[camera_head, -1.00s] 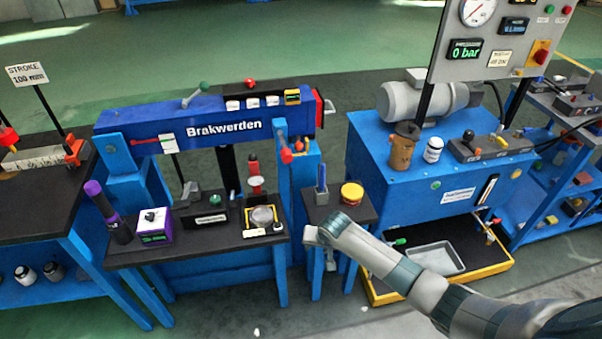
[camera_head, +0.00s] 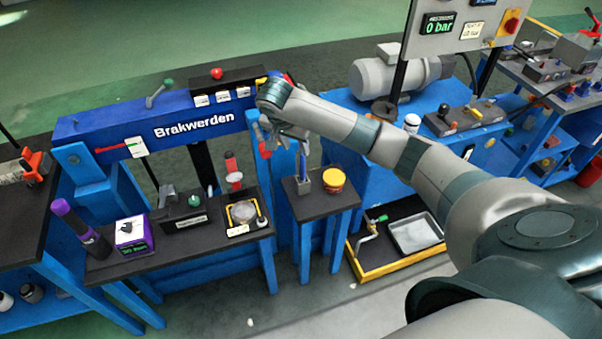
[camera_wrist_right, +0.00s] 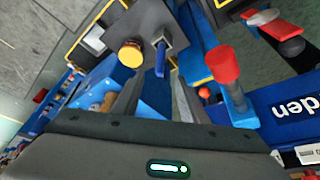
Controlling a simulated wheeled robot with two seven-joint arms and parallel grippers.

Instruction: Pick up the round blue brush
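The blue brush (camera_head: 303,160) stands upright in a small grey holder (camera_head: 303,185) on the black top of a small blue stand. Only its blue handle shows clearly, and I cannot make out its bristles. In the right wrist view the blue handle (camera_wrist_right: 160,60) is ahead of the fingers, apart from them. My right gripper (camera_head: 283,140) is above the brush and slightly left of it in the head view, partly hidden by its own wrist. Its two fingers (camera_wrist_right: 157,98) are spread with nothing between them. My left gripper is not in view.
A yellow-lidded round tin (camera_head: 334,180) stands right of the holder, and it also shows in the right wrist view (camera_wrist_right: 131,54). The blue press frame (camera_head: 190,130) with a red-tipped lever is close to my right gripper. A grey tray (camera_head: 416,234) lies lower right.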

